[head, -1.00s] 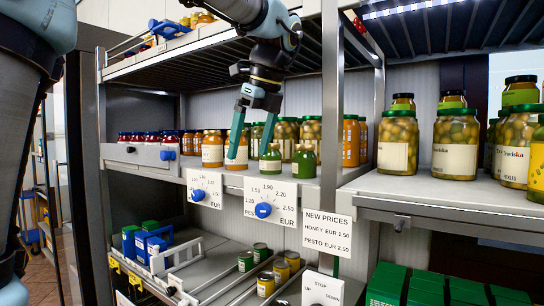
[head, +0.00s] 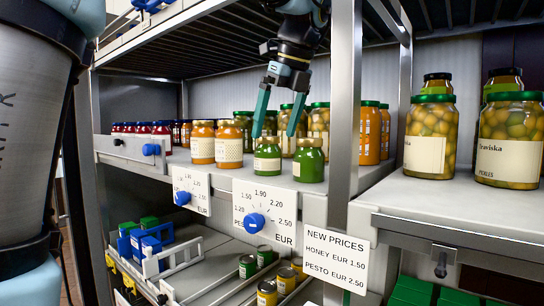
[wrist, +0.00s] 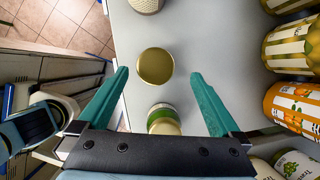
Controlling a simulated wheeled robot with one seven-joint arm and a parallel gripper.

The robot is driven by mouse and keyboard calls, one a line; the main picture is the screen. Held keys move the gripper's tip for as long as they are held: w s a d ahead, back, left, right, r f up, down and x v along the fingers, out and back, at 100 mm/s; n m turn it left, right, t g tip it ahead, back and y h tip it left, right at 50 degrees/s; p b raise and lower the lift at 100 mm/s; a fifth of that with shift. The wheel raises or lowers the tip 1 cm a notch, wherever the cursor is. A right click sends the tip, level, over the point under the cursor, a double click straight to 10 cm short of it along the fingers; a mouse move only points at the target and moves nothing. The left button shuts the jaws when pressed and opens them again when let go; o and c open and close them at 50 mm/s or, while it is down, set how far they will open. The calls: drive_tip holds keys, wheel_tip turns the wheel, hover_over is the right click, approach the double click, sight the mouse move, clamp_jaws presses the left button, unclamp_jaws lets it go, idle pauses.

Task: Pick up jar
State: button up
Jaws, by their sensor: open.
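In the wrist view, a round gold lid (wrist: 155,66) shows between the tips of my gripper (wrist: 160,76). A jar with a green and white label (wrist: 163,120) sits nearer the palm, partly hidden by it. The task does not say which jar.
Orange jars (head: 229,145) stand left of the green ones, and taller olive jars (head: 319,125) stand behind. A metal post (head: 345,100) rises at the right. A price dial (head: 256,219) hangs on the shelf's front edge.

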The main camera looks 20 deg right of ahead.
sight(268, 153)
drive_tip(key=shift+s+a+p+x, duration=0.15)
drive_tip(key=shift+p+x, duration=0.25)
drive_tip(key=shift+x, duration=1.25)
drive_tip(key=shift+s+a+p+x, duration=0.15)
drive_tip(key=shift+p+x, duration=0.25)
drive_tip(key=shift+x, duration=1.25)
drive_tip(key=shift+f, duration=0.1)
clamp_jaws()
